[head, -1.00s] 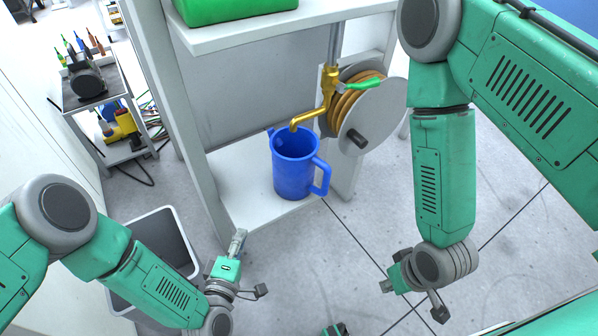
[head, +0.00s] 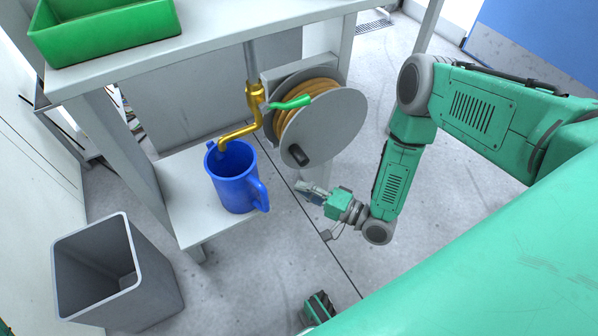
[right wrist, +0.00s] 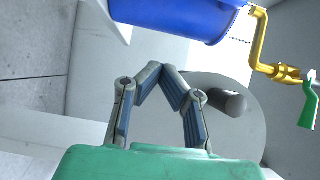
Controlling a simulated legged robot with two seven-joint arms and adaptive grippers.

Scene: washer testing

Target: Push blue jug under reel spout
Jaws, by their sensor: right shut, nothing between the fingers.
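The blue jug (head: 233,180) stands upright on the white lower shelf, its handle toward the right. The brass spout (head: 237,134) comes off the reel's pipe, and its tip is over the left part of the jug's mouth in the head view. The jug (right wrist: 188,18) and the spout (right wrist: 258,42) also show in the right wrist view. My right gripper (head: 303,187) is shut and empty, to the right of the jug and apart from it, below the reel. It also shows in the right wrist view (right wrist: 160,68).
The hose reel (head: 325,125) with a grey disc and green valve handle (head: 292,103) hangs right of the jug. The white shelf (head: 185,200) has a leg at left. A grey bin (head: 150,285) stands on the floor. A green tray (head: 105,35) sits on top.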

